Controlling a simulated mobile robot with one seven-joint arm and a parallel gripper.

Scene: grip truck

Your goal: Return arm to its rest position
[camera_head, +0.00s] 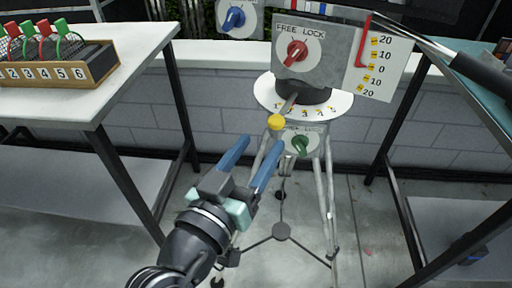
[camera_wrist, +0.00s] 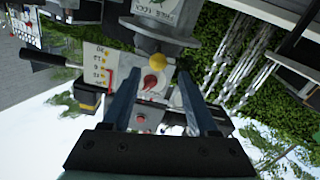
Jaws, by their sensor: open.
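My gripper (camera_head: 256,158) has two blue fingers spread apart with nothing between them. In the head view it is held up in front of a tripod stand, left of and below a yellow ball knob (camera_head: 276,122) on a lever. In the wrist view my gripper's fingers (camera_wrist: 158,100) point towards the stand. The yellow knob (camera_wrist: 158,62) and a red dial (camera_wrist: 150,82) show beyond the gap between them. I cannot tell from the pictures exactly how far the fingertips are from the knob.
A tripod (camera_head: 282,232) carries a numbered white disc (camera_head: 262,95) and a "FREE LOCK" panel (camera_head: 325,55). A white table (camera_head: 135,70) at left holds a wooden rack (camera_head: 90,77) of coloured clips. Another table (camera_head: 489,110) stands at right. Open floor lies around the tripod legs.

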